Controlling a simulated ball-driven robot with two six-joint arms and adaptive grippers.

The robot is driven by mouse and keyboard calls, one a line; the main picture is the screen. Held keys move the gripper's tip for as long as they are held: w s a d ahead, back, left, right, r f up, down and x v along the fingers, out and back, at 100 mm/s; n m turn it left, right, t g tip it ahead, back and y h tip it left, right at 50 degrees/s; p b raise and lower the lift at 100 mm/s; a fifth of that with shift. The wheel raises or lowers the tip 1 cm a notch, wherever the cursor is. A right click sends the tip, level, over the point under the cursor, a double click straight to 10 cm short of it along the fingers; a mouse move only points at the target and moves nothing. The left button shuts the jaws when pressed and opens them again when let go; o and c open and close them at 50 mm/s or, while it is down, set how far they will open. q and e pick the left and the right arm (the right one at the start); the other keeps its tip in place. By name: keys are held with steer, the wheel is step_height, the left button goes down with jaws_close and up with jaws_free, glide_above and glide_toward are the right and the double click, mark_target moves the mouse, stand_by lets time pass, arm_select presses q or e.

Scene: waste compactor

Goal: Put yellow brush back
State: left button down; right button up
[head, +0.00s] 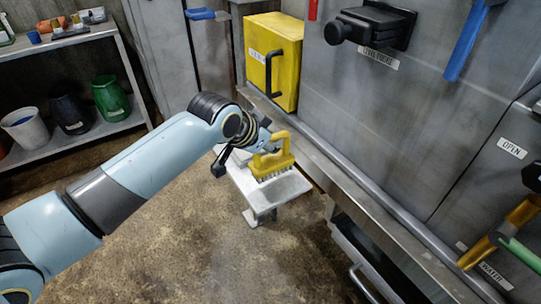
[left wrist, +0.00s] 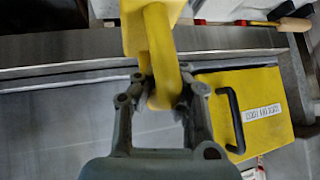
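The yellow brush (head: 273,163) is upright, bristles down, at a small light-grey stand (head: 287,188) beside the compactor. I cannot tell whether its bristles touch the stand. My left gripper (head: 268,143) reaches it from the left, at its handle. In the left wrist view, the two fingers of my left gripper (left wrist: 165,88) close around the yellow handle of the brush (left wrist: 160,50), one on each side. The bristles are hidden in that view. My right gripper is in neither view.
A yellow box (head: 272,62) with a black handle is behind the brush, also in the left wrist view (left wrist: 262,135). The compactor front (head: 400,130) and a long rail (head: 345,178) lie to the right. A shelf (head: 75,40) with buckets stands back left. Open floor lies in front.

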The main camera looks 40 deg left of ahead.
mark_target(272, 157)
arm_select(q)
step_height(272, 157, down, 4)
steer(key=shift+r, duration=0.15)
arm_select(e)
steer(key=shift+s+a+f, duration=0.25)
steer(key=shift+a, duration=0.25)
arm_select(q)
steer(key=shift+f+b, duration=0.3)
steer(key=c, duration=1.5)
jaws_free()
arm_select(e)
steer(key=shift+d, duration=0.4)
